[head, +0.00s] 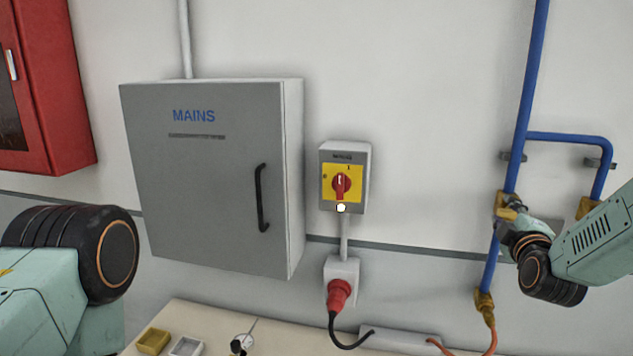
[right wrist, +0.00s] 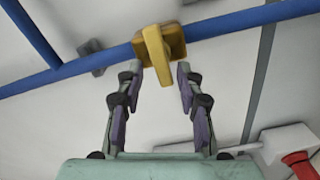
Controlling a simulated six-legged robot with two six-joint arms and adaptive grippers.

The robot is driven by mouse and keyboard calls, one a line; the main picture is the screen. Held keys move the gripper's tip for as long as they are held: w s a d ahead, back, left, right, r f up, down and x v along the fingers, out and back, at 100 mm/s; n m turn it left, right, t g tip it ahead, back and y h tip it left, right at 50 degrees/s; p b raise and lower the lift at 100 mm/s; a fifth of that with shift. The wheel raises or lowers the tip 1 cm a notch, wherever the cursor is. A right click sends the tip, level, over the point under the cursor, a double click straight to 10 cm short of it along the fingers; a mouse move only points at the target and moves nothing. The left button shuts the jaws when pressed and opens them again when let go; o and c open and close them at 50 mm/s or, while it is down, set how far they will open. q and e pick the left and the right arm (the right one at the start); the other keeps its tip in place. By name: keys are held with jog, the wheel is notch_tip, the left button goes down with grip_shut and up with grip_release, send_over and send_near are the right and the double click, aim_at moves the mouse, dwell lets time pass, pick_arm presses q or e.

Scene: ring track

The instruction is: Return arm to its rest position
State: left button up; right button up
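My right gripper (right wrist: 160,72) is open, its two fingers spread on either side of a yellow valve handle (right wrist: 155,55). The handle is at or just beyond the fingertips; I cannot tell whether they touch it. The valve sits on a blue pipe (right wrist: 240,22). In the head view my right arm (head: 600,240) reaches in from the right to the yellow valve (head: 504,199) on the vertical blue pipe (head: 526,100), and its wrist hides part of the pipe. My left arm (head: 60,270) shows at the lower left; its gripper is out of view.
A grey MAINS cabinet (head: 205,185) and a red-handled switch (head: 342,185) are on the wall. Below are a red plug (head: 339,294) with a black cable and a bench (head: 280,335) with small trays. A red cabinet (head: 50,90) hangs at left.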

jog(key=shift+s+r+m, duration=0.1)
jog(key=shift+r+m, duration=0.1)
jog(key=shift+m, duration=0.5)
jog(key=shift+d+m, duration=0.1)
jog(key=shift+m, duration=0.4)
